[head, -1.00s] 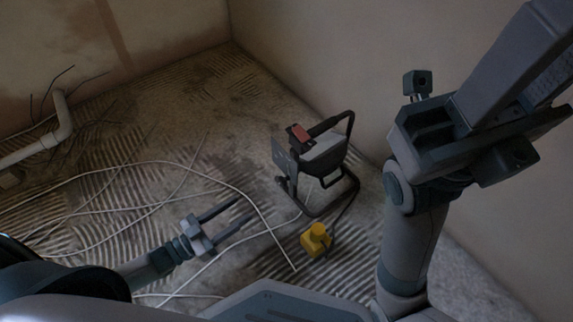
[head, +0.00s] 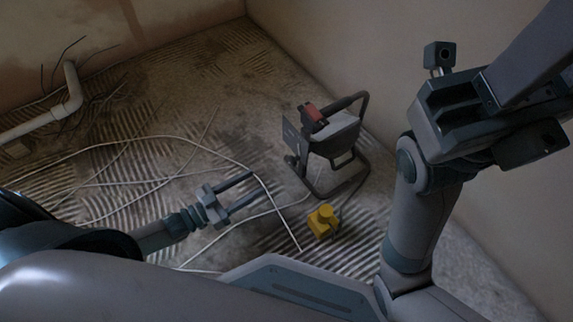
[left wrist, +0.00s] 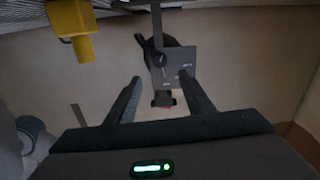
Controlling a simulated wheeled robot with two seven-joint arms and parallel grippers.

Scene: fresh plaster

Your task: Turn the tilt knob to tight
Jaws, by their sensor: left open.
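A dark work lamp (head: 338,132) on a tubular stand sits on the floor near the right wall, with a flat plate (head: 291,138) on its left side. In the left wrist view the plate (left wrist: 182,58) has small marks, and a small round knob (left wrist: 158,59) shows at its left edge. The knob's setting is too small to read. My left gripper (head: 254,184) is open and empty, to the left of the lamp and apart from it. Its fingers (left wrist: 160,78) frame the lower part of the plate in the wrist view.
A yellow block (head: 323,222) with a cable lies in front of the lamp; it also shows in the wrist view (left wrist: 72,28). White cable (head: 150,180) loops across the ridged floor. A white pipe (head: 45,118) runs along the left. The floor behind the lamp is clear.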

